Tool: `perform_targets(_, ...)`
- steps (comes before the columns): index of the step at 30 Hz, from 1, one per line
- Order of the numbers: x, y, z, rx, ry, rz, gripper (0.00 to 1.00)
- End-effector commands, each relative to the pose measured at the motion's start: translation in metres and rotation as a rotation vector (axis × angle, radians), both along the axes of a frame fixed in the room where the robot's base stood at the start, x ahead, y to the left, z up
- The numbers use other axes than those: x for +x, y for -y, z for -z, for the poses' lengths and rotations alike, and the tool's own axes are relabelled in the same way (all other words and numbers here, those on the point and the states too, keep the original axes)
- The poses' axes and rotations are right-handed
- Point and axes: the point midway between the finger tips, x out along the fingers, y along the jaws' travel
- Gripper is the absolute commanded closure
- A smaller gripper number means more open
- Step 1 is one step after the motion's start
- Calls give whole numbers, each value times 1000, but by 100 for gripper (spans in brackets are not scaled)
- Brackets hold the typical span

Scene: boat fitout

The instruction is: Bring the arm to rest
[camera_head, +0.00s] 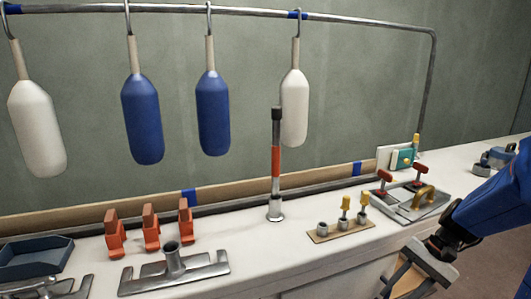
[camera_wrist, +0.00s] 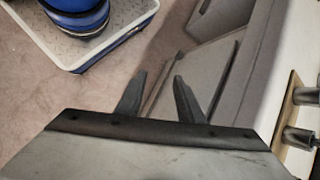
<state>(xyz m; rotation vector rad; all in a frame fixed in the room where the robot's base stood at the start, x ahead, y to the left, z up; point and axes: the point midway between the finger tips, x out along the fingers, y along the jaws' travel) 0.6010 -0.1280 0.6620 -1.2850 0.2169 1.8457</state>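My gripper (camera_head: 412,270) is at the lower right of the head view, in front of the bench edge, on a blue arm coming in from the right. Its fingertips are not clear there. In the wrist view its two dark fingers (camera_wrist: 159,77) stand apart with nothing between them. The fingers point over the floor and a grey cabinet front.
The white bench (camera_head: 320,255) carries orange clamps (camera_head: 151,228), a cleat-like metal fitting (camera_head: 174,268), an upright red-and-black post (camera_head: 276,160), a wooden fitting board (camera_head: 340,232) and a grey tray (camera_head: 410,203). White and blue fenders (camera_head: 142,118) hang from a rail behind.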

Motion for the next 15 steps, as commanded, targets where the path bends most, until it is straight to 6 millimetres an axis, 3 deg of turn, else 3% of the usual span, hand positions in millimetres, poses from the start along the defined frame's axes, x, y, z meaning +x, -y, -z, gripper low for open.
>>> perform_targets(15,-51,-40,-47,-312,273,-315,66)
